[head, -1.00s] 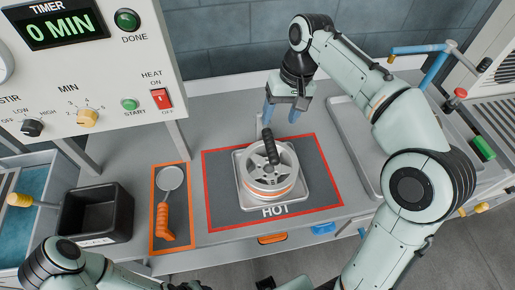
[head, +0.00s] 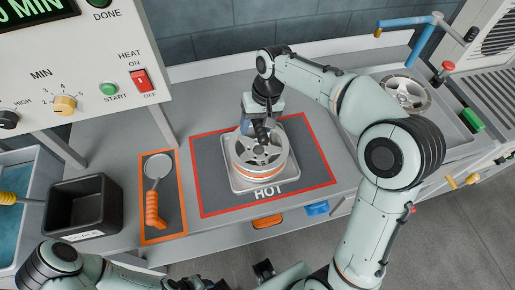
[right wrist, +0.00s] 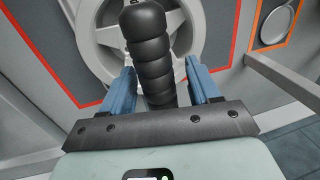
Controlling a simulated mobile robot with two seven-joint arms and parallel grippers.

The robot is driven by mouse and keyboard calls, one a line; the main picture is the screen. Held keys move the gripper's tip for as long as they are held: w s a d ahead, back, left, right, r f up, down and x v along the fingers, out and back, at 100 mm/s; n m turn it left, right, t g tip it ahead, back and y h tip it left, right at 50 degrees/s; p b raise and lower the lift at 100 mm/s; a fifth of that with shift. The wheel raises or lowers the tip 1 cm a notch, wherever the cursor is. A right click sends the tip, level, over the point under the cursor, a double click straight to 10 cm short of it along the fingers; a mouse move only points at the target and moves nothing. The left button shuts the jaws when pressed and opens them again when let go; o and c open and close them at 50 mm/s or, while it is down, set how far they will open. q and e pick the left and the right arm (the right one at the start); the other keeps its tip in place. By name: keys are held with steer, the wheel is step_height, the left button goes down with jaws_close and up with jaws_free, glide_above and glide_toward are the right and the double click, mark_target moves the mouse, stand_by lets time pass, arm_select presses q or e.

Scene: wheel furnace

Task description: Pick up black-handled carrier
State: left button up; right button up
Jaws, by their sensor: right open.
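The carrier's black ribbed handle (right wrist: 152,48) stands up between the two blue fingers of my right gripper (right wrist: 157,88) in the right wrist view. The fingers are open, one on each side, with a gap showing at least on the left. In the head view, my right gripper (head: 258,126) is over the back of a silver spoked wheel (head: 262,153), and the handle (head: 262,133) is partly hidden there. The wheel has an orange band and sits on a metal tray (head: 237,184). A dark part at the bottom edge may be my left gripper (head: 264,270); its fingers are unclear.
The tray stands on a grey, red-edged HOT mat (head: 212,200). A second spoked wheel (head: 405,92) lies at the right. The control panel (head: 75,70) overhangs the left.

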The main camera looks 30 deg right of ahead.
steer(key=shift+f, duration=0.2)
jaws_close()
steer(key=shift+r, duration=0.15)
steer(key=shift+r, duration=0.5)
arm_select(q)
steer(key=w+r+p, duration=0.4)
steer(key=r, duration=0.2)
steer(key=shift+w+t+p, duration=0.3)
steer(key=shift+w+p, duration=0.05)
arm_select(e)
step_height(320, 180, up, 19)
